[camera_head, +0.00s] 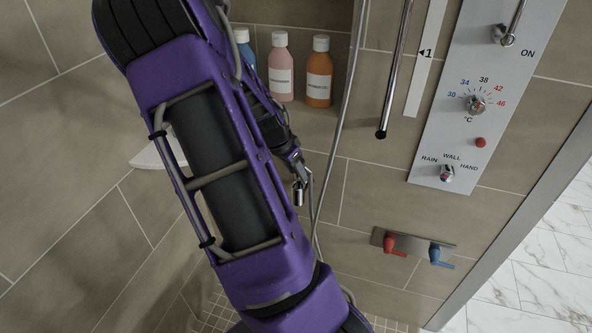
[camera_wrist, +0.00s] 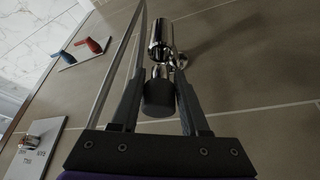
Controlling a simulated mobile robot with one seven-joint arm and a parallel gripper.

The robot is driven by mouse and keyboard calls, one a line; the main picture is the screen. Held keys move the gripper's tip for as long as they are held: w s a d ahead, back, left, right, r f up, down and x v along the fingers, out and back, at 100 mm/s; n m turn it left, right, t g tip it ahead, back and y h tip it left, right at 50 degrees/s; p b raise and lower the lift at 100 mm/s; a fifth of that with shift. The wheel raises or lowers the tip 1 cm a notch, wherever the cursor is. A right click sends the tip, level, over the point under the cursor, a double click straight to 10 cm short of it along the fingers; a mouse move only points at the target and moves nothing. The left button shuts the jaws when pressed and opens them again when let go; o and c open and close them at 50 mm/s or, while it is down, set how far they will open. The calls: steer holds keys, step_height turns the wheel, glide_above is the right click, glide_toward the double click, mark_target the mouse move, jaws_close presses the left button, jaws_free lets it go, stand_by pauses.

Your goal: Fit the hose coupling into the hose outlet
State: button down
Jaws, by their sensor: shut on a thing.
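My gripper (camera_head: 303,174) is near the tiled wall, below the bottles, and is shut on a small part of the hose coupling. In the wrist view, my gripper (camera_wrist: 162,72) has its fingertips on either side of a narrow metal neck. A shiny chrome cylinder (camera_wrist: 160,36) extends beyond the tips, and a dark round end (camera_wrist: 158,98) lies between the fingers. The chrome cylinder (camera_head: 298,194) hangs below my gripper in the head view. I cannot tell the coupling's exact seat in the fingers. I cannot make out the hose outlet separately.
A grey hose (camera_head: 347,90) runs down the wall beside my gripper. Bottles (camera_head: 319,72) stand in a niche above. A control panel (camera_head: 440,150) and a plate with red (camera_head: 394,245) and blue (camera_head: 440,256) levers are to the right. A white corner shelf (camera_head: 150,155) is left.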

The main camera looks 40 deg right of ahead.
steer(key=shift+f+b, duration=1.35)
steer(key=shift+f, duration=0.4)
stand_by(0.3)
steer(key=shift+r, duration=0.1)
steer(key=shift+r+p, duration=3.2)
steer(key=shift+r, duration=0.6)
steer(key=shift+f, duration=0.1)
steer(key=shift+f+b, duration=1.6)
steer(key=shift+f, duration=0.45)
steer(key=shift+f+b, duration=1.15)
steer(key=shift+f, duration=0.5)
